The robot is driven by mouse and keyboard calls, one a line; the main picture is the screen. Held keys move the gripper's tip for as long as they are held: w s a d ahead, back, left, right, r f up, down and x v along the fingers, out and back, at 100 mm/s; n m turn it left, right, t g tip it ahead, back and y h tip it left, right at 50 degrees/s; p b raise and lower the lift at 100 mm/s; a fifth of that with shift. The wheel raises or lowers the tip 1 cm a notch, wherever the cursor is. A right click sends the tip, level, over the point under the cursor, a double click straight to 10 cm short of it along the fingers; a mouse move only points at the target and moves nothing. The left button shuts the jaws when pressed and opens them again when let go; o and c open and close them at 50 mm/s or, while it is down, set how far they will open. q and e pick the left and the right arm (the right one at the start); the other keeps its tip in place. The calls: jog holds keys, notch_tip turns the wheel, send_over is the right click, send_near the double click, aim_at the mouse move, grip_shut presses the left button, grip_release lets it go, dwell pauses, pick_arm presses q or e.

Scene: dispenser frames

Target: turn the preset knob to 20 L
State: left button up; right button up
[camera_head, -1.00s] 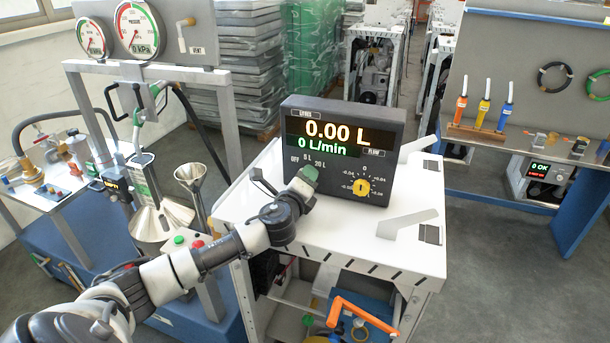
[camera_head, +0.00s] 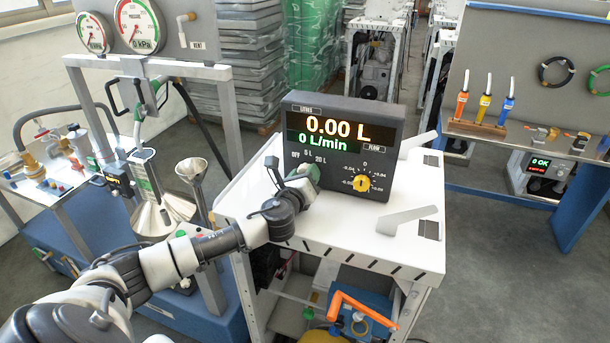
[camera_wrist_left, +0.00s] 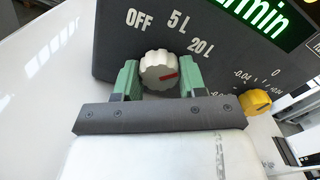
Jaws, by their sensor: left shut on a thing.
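The preset knob (camera_wrist_left: 156,66) is a pale, ridged dial on the dark front of the meter box (camera_head: 345,125). Its labels OFF, 5 L and 20 L (camera_wrist_left: 201,48) arc above it. The knob's red mark lies on its right side, pointing right, a little below the direction of the 20 L label. My left gripper (camera_wrist_left: 159,82) has its green fingers on either side of the knob, shut on it; in the head view the gripper (camera_head: 308,178) hides the knob. The display reads 0.00 L and 0 L/min. My right gripper is not in view.
A yellow knob (camera_head: 361,183) with its own scale sits to the right on the same panel. The box stands on a white cart top (camera_head: 330,232) with white brackets at its right. Metal funnels (camera_head: 190,170) and a gauge stand are on the left.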

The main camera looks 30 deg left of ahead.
pick_arm(q)
jog(key=shift+f, duration=0.2)
jog(key=o, duration=0.9)
jog(key=shift+r, duration=0.15)
jog(key=shift+o, duration=0.2)
jog(key=shift+s+d, duration=0.1)
jog(key=shift+s, duration=0.35)
jog(key=b+v, duration=0.3)
jog(key=v, duration=0.6)
jog(key=shift+s+b, duration=0.1)
jog(key=shift+b, duration=0.3)
jog(key=shift+s+d, duration=0.1)
jog(key=shift+s, duration=0.3)
